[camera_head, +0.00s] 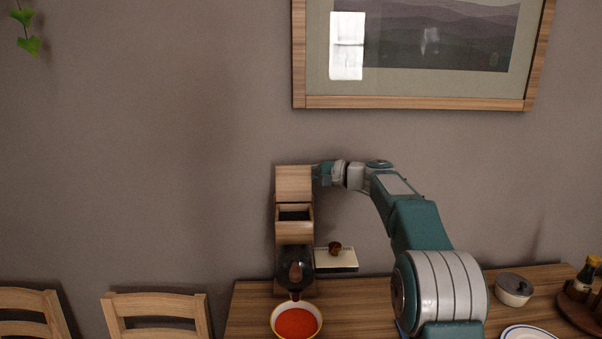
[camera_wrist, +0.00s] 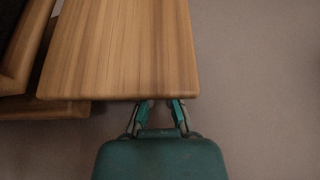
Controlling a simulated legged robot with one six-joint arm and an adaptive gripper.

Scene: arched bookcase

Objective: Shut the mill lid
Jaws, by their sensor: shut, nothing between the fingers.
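The wooden mill (camera_head: 294,236) stands at the back of the table against the wall. Its lid (camera_head: 294,183) is raised upright above the dark opening of the box, so the mill is open. My gripper (camera_head: 318,177) is at the right edge of the lid, shut and empty. In the wrist view the lid (camera_wrist: 120,50) is a large wooden panel, and my gripper (camera_wrist: 160,106) meets its near edge. The fingertips are partly hidden by that edge, and I cannot tell whether they touch it.
A bowl with red contents (camera_head: 297,321) stands in front of the mill. A pale box-like thing (camera_head: 336,263) with a small brown object on it is to the right. A lidded grey pot (camera_head: 514,289) stands further right. Two chairs (camera_head: 155,305) are at the left.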

